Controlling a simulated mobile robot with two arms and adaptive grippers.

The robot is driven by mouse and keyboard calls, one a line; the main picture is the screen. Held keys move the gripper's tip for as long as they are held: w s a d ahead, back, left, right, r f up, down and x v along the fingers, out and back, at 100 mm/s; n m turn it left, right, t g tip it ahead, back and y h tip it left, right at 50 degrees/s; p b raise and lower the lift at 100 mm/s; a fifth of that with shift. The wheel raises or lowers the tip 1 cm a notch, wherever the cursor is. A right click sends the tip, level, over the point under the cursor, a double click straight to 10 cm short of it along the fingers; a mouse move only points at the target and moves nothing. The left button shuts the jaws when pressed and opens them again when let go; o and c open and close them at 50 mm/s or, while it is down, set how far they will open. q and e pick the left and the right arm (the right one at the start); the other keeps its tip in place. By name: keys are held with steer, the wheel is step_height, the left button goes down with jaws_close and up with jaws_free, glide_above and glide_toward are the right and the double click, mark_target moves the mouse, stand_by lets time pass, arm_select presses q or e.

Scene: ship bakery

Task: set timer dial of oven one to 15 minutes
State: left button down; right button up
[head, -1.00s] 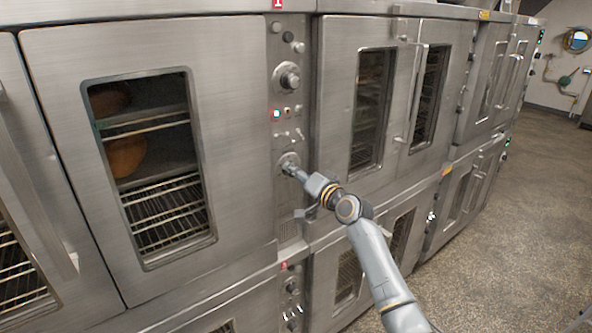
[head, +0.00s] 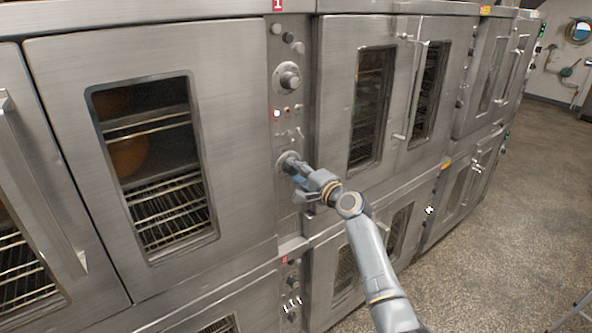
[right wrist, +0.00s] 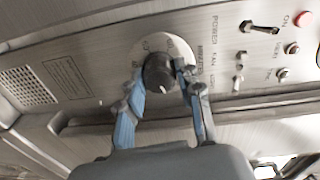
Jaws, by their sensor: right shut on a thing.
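Oven one (head: 240,110) has a narrow steel control panel on the right of its door, under a red tag marked 1 (head: 277,3). The timer dial (head: 287,157) is the lower round dial on that panel, partly hidden by my right gripper (head: 294,166). In the right wrist view the timer dial (right wrist: 160,82) is a dark knob on a pale plate with numbers, too blurred to read its setting. My right gripper (right wrist: 160,76) is shut on the knob, one blue-padded finger on each side. My left gripper is not in view.
In the wrist view toggles (right wrist: 258,27) and a red button (right wrist: 292,19) lie at right. A second double-door oven (head: 340,100) stands right of the panel. Open floor (head: 510,220) lies right.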

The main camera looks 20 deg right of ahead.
stand_by(0.4)
steer(key=o, duration=1.2)
steer(key=shift+c, duration=0.2)
steer(key=v, duration=1.2)
